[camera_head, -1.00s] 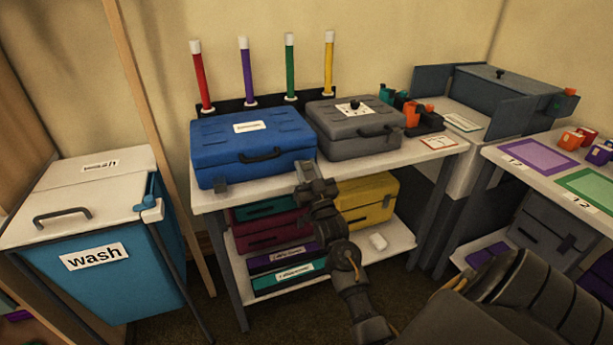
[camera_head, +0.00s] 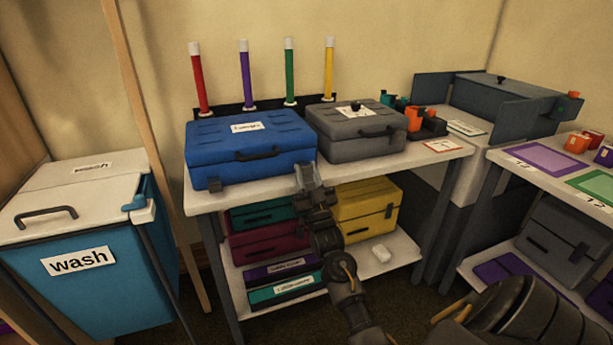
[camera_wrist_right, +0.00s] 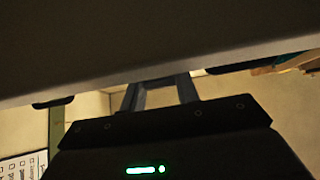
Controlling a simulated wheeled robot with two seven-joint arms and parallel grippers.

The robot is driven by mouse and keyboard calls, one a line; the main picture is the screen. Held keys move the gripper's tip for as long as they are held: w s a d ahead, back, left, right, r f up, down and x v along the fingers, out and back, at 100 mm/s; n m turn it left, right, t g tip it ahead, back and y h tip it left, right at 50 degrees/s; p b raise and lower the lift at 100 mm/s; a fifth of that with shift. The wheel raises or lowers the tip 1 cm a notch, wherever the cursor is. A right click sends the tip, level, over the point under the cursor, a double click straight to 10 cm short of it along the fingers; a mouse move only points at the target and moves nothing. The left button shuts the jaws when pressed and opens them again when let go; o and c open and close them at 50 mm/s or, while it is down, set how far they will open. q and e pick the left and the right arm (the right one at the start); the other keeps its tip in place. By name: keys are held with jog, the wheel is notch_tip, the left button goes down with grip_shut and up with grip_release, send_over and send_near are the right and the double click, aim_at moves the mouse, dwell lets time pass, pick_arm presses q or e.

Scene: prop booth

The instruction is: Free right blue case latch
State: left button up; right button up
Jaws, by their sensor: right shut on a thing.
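The blue case (camera_head: 250,143) stands closed on the white table, its handle (camera_head: 257,154) facing me. Its left latch (camera_head: 215,185) shows at the lower front left. My right gripper (camera_head: 306,176) is at the case's front right corner, shut on the right latch, which its fingers hide. In the right wrist view the two fingers (camera_wrist_right: 161,95) reach up behind the edge of a dark surface, and their tips are hidden. My left gripper is not in view.
A grey case (camera_head: 352,128) stands close to the right of the blue one. Colored tubes rise behind. The white table (camera_head: 240,195) has a lower shelf with several cases, including a yellow one (camera_head: 367,205). A wash bin (camera_head: 85,255) is at the left.

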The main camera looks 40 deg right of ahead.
dwell(0.3)
jog(key=o, duration=1)
jog(key=shift+s+a+f, duration=0.1)
jog(key=shift+s+f, duration=0.25)
jog(key=shift+f, duration=0.05)
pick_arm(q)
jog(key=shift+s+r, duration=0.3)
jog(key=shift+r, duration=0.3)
pick_arm(e)
jog(key=v, duration=0.9)
jog(key=shift+s+a+f, duration=0.15)
jog(key=shift+s+f, duration=0.05)
jog(key=shift+s, duration=0.1)
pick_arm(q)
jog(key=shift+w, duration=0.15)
